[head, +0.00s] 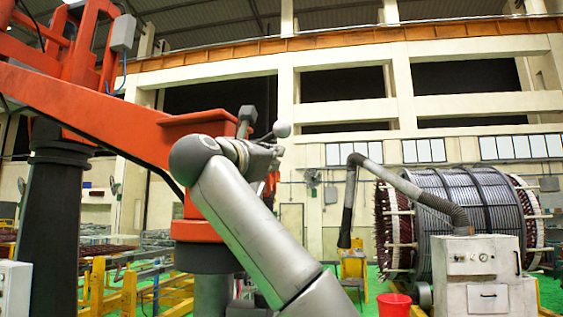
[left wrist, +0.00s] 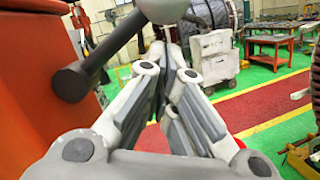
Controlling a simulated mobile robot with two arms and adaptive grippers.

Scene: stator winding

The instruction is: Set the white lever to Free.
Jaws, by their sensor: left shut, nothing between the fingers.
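My left gripper (head: 272,150) is just below the knob in the head view. In the left wrist view its shut, empty fingers (left wrist: 168,38) point at the knob; I cannot tell whether they touch it. No Free marking is readable. My right gripper is not in view.
The orange housing (left wrist: 35,60) is close on the left in the left wrist view. A large wound stator (head: 470,205), a grey cabinet (head: 480,256) with a hose and a red bucket (head: 394,304) stand at the right. Open floor (left wrist: 250,105) lies beyond the gripper.

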